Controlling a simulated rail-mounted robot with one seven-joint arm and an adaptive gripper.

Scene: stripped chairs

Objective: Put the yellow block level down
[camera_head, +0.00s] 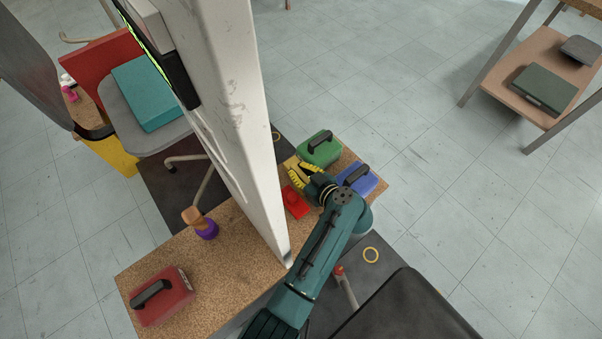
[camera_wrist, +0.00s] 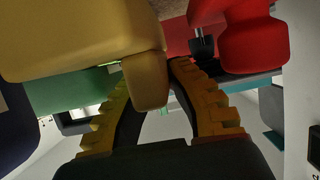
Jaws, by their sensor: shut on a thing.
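The yellow block (camera_head: 291,162) shows only in part in the head view, beside my gripper's fingers, near the wall panel and the green case. In the wrist view the yellow block (camera_wrist: 75,40) is large at the upper left, and a narrower part of it reaches between the fingers. My gripper (camera_head: 300,176) is over the right part of the cork-coloured bench (camera_head: 230,262). In the wrist view my gripper (camera_wrist: 152,78) is shut on that narrower part. I cannot tell whether the block touches the bench.
A green case (camera_head: 318,150), a blue case (camera_head: 367,184) and a red block (camera_head: 295,203) crowd around my gripper. A tall white panel (camera_head: 235,120) stands close on the left. Beyond it are a purple-based stamp-like thing (camera_head: 206,229) and a red case (camera_head: 165,302).

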